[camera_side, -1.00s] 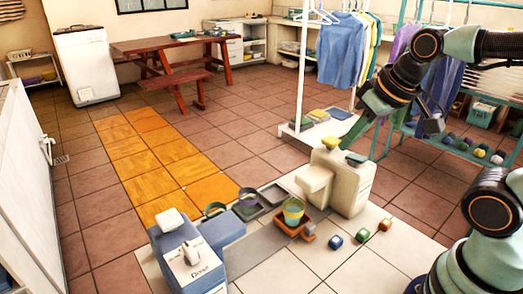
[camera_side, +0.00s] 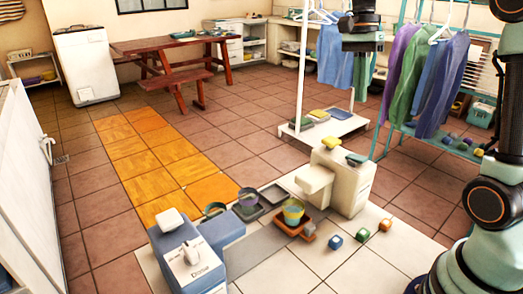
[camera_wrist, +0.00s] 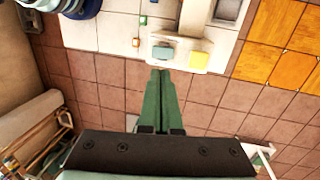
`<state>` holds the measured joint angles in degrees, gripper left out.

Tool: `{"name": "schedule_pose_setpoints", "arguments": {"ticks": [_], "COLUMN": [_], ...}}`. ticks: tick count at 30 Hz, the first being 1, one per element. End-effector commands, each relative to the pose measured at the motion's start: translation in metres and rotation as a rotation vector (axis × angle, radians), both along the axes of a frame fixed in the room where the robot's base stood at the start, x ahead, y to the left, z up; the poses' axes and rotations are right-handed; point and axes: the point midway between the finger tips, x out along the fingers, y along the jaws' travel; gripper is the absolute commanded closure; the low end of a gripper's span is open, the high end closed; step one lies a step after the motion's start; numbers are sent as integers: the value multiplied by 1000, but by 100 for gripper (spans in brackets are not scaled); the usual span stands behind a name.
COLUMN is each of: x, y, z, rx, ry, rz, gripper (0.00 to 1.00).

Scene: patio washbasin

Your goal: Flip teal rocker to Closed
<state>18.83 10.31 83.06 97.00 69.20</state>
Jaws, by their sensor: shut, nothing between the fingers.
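The teal rocker (camera_side: 357,159) sits on top of a beige block-shaped unit (camera_side: 348,193), right of a yellow rocker (camera_side: 331,142). In the wrist view the teal rocker (camera_wrist: 163,53) shows just beyond my fingertips, with the yellow rocker (camera_wrist: 198,60) to its right. My gripper (camera_wrist: 159,72) is shut and empty, its green fingers together. No contact with the teal rocker shows. I cannot read any Closed marking.
A blue-grey unit (camera_side: 187,257) stands at the front left. A brown tray (camera_side: 290,229) with a bucket (camera_side: 293,212) is left of the beige unit. Small cubes, one blue (camera_side: 335,241), lie on pale tiles. Behind stands a white rack (camera_side: 300,132) with hanging clothes.

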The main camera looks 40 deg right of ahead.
Motion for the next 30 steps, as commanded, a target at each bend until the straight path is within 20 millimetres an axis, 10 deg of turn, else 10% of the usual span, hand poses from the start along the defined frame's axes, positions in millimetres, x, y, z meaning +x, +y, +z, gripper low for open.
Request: {"name": "schedule_pose_setpoints", "arguments": {"ticks": [8,30], "x": [-2,-27], "y": [-4,-4], "z": [-14,-130], "rx": [1,4], "ry": [23,16], "rz": [-46,-43], "gripper": [100,100]}}
